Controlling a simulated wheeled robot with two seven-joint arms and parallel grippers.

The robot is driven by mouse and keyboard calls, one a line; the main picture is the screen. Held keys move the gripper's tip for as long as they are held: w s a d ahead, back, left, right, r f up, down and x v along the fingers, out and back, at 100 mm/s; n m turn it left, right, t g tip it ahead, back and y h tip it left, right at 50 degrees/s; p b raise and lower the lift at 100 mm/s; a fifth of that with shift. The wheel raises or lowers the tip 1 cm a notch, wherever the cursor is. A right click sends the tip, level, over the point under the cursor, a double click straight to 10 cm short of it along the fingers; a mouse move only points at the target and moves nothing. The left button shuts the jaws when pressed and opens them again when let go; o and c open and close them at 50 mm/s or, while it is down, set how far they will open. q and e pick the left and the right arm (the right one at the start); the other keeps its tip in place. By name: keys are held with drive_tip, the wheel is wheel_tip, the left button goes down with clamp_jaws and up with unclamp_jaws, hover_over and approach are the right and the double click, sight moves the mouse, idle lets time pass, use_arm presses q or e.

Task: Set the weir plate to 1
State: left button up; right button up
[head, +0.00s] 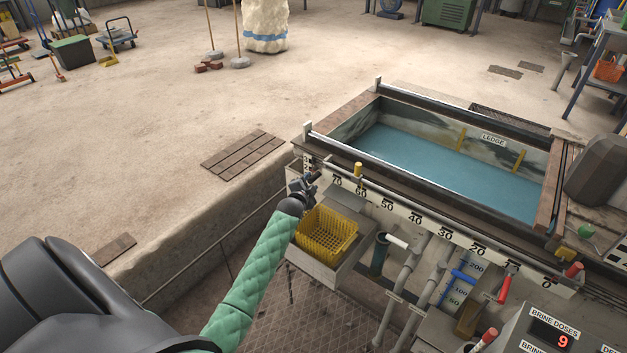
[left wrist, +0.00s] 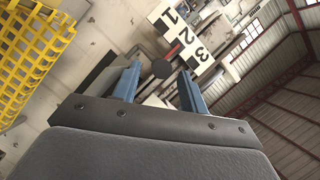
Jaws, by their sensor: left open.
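My left gripper (head: 311,182) is at the near left corner of the tank, just below a small white number scale (head: 308,161) that it partly hides. In the left wrist view, the two blue fingers of the gripper (left wrist: 157,86) are apart, with a dark round knob (left wrist: 161,68) between them. I cannot tell whether they touch it. The white scale with 1, 2 and 3 (left wrist: 187,36) lies beyond the fingers. A red pointer (left wrist: 173,52) beside it appears closest to 2. The weir plate itself cannot be made out clearly. My right gripper is out of view.
The tank (head: 450,158) holds blue water. A long number rail (head: 430,222), pipes and red and blue handles line its front. Floor to the left is open.

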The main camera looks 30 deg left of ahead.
use_arm(q)
drive_tip(key=shift+x, duration=1.9)
clamp_jaws()
